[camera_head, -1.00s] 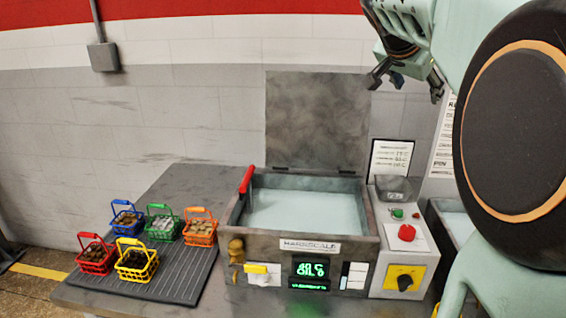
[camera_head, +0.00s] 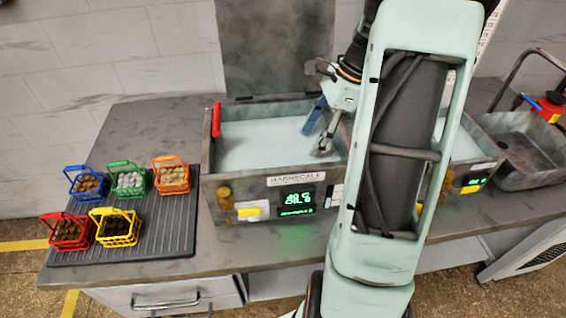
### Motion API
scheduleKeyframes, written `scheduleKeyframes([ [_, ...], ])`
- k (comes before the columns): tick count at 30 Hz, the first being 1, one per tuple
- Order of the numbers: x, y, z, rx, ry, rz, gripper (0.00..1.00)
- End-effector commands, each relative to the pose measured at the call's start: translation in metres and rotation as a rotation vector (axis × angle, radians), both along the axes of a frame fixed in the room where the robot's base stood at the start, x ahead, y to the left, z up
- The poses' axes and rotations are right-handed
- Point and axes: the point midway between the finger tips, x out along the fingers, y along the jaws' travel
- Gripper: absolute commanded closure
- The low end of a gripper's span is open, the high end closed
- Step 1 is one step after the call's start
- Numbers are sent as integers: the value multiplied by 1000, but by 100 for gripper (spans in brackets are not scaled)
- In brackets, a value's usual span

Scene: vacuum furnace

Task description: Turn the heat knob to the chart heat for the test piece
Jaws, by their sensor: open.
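My gripper (camera_head: 316,136) is open and empty, hanging in front of the right part of the open tank (camera_head: 208,160) of the HARRSCALE-labelled machine. Its green display (camera_head: 297,198) is lit, but I cannot read the digits surely. My arm hides the control box right of the tank, with the black knob on its yellow plate and the small chart behind it. I cannot tell which piece is the test piece.
Several coloured wire baskets, including a red one (camera_head: 67,231) and a green one (camera_head: 128,178), stand filled on a ribbed dark mat (camera_head: 170,240) at left. The raised lid (camera_head: 275,45) stands behind the tank. A second machine (camera_head: 470,165) and a sink (camera_head: 530,150) are at right.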

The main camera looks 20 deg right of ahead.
Motion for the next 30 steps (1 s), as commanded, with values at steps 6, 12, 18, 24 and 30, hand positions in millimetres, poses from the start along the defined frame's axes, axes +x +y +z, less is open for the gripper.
scheduleKeyframes([
  [6,1,12,-25,16,5,-11,44],
  [12,4,20,-49,13,3,-11,44],
  [18,6,30,-62,14,4,-10,44],
  [24,9,43,-89,13,4,-10,44],
  [30,10,46,-99,10,1,-9,44],
])
